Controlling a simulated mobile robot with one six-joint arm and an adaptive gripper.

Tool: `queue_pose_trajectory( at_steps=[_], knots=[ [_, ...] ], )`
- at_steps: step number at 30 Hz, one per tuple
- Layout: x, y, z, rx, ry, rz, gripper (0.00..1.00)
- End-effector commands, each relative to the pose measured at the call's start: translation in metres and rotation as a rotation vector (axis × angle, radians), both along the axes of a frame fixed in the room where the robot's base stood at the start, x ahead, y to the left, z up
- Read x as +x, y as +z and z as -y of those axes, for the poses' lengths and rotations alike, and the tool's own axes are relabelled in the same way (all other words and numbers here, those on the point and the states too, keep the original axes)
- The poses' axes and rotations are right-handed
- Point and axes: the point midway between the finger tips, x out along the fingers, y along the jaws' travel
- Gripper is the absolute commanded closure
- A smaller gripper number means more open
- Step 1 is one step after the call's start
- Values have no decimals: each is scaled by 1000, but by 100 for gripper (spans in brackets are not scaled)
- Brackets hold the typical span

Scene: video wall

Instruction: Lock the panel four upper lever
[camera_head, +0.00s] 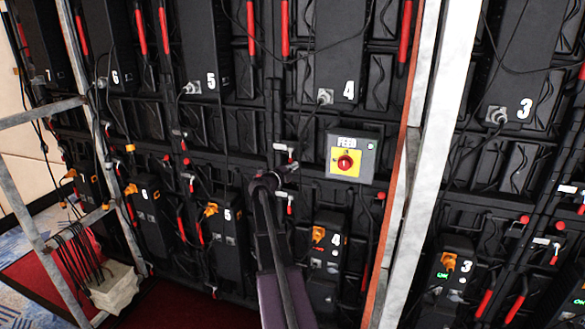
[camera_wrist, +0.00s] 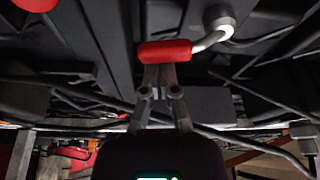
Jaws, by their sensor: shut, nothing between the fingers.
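The lever by my gripper has a red grip (camera_wrist: 165,52) and a bent metal shank running right to a round pivot in the wrist view. In the head view a small red-tipped lever (camera_head: 291,158) shows at about the same place, below the upper box marked 4 (camera_head: 338,60). My gripper (camera_head: 295,167) is at this lever; in the wrist view its fingers (camera_wrist: 160,70) are shut together, with their tips right at the red grip. I cannot tell whether they touch it. Nothing is held. The lever's seat is partly hidden.
A FEED switch box (camera_head: 353,157) with a red knob is close to the right of my gripper. A pale upright post (camera_head: 412,170) stands farther right. Cables hang across the black panels. A metal frame (camera_head: 40,115) stands at left.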

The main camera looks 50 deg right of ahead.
Motion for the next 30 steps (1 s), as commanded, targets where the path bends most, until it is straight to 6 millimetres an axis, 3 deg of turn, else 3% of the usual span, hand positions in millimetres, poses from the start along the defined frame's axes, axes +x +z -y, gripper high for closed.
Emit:
queue_pose_trajectory(
  at_steps=[11,18,30],
  knots=[
    [-10,2,6,-1,-4,-1,100],
    [-29,8,12,0,1,1,100],
    [-30,3,-59,0,7,1,100]
  ],
)
